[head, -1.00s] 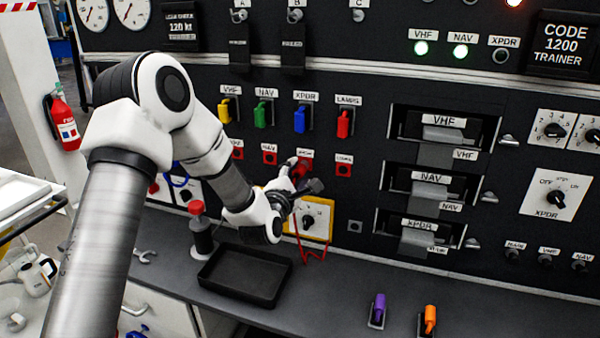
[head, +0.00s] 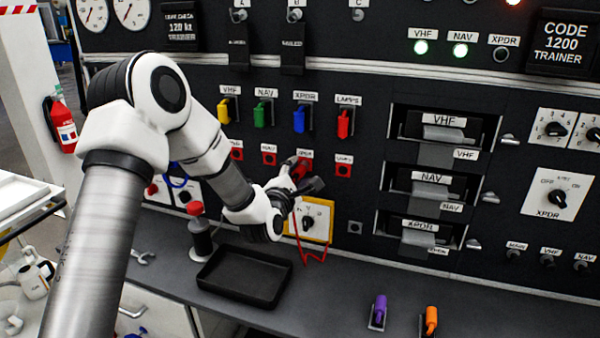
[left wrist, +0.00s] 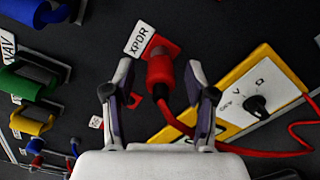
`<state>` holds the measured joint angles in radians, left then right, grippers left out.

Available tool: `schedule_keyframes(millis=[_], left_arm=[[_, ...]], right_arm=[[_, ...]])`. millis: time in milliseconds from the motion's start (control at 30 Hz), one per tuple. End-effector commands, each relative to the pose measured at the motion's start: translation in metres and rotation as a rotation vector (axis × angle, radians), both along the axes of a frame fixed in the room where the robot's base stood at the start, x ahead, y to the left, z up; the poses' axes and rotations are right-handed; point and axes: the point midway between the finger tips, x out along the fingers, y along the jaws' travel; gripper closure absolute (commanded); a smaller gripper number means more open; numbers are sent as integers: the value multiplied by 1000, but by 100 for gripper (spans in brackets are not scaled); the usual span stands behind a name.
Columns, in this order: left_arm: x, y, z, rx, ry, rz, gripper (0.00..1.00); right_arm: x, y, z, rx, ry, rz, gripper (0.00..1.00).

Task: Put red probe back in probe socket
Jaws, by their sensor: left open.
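The red probe (left wrist: 159,75) stands at the red XPDR jack (left wrist: 160,45) on the black panel, its tip hidden at the jack. A red cable (left wrist: 230,149) runs from it to the yellow meter (left wrist: 255,95). My left gripper (left wrist: 158,92) is open, with one finger on each side of the probe; I cannot tell whether either touches it. In the head view my left gripper (head: 303,180) partly covers the red probe (head: 301,169). The yellow meter (head: 318,219) sits just below it. I cannot make out which opening is the probe socket. My right gripper is out of view.
A black tray (head: 245,276) lies on the grey bench, with a red-topped post (head: 199,232) to its left. Colored switches (head: 300,118) stick out above the jacks. Purple (head: 379,309) and orange (head: 431,320) handles stand at the front right. The bench between tray and handles is clear.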

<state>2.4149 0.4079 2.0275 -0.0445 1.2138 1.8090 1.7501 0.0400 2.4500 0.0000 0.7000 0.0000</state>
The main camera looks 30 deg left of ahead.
Motion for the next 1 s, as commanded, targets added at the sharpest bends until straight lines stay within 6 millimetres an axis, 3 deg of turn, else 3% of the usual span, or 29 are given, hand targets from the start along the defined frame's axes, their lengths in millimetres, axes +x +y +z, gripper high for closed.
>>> schedule_keyframes(millis=[200,367,1000], left_arm=[[0,0,0,0,0,0,44],[0,0,0,0,0,0,100],[-10,-2,0,0,0,0,100]], right_arm=[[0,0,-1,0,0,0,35],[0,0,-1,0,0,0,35],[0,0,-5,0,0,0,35]])
